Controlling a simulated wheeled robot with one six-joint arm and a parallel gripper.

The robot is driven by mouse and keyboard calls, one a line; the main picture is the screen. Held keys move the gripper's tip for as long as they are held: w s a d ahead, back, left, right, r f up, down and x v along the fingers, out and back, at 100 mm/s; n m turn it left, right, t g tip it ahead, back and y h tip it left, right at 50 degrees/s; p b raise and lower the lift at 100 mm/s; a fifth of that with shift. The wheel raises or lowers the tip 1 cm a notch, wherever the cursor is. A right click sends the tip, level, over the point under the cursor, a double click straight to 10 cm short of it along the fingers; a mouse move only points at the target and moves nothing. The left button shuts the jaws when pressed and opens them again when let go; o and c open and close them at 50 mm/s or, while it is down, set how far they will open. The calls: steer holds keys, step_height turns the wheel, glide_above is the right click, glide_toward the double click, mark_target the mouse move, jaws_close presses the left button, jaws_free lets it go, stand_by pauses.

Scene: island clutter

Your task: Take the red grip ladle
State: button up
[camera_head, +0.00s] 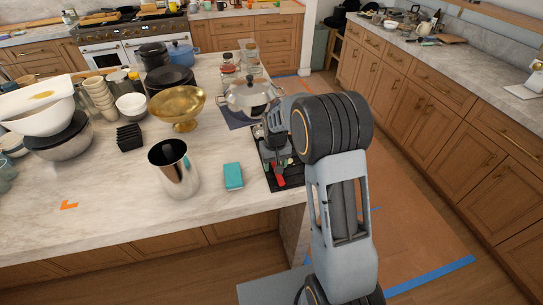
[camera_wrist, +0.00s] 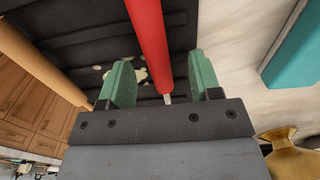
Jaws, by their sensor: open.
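The red grip ladle shows as a red handle (camera_wrist: 150,38) with a short pale metal end, in the wrist view, over a black surface. In the head view its red grip (camera_head: 280,181) shows at the island's right corner, below my gripper (camera_head: 275,160). My gripper (camera_wrist: 161,74) is open, with one green finger on each side of the red handle. I see a gap on both sides and no clear contact. The ladle's bowl is hidden behind my gripper.
A tan wooden handle (camera_wrist: 48,62) lies left of the red one. A teal block (camera_head: 233,176), steel pitcher (camera_head: 175,168), gold bowl (camera_head: 178,104) and lidded pot (camera_head: 247,97) stand nearby. The black mat (camera_head: 292,183) reaches the island's edge. The front counter is mostly clear.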

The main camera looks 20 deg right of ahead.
steer(key=shift+f, duration=0.35)
jaws_close()
stand_by(0.3)
steer(key=shift+r, duration=0.1)
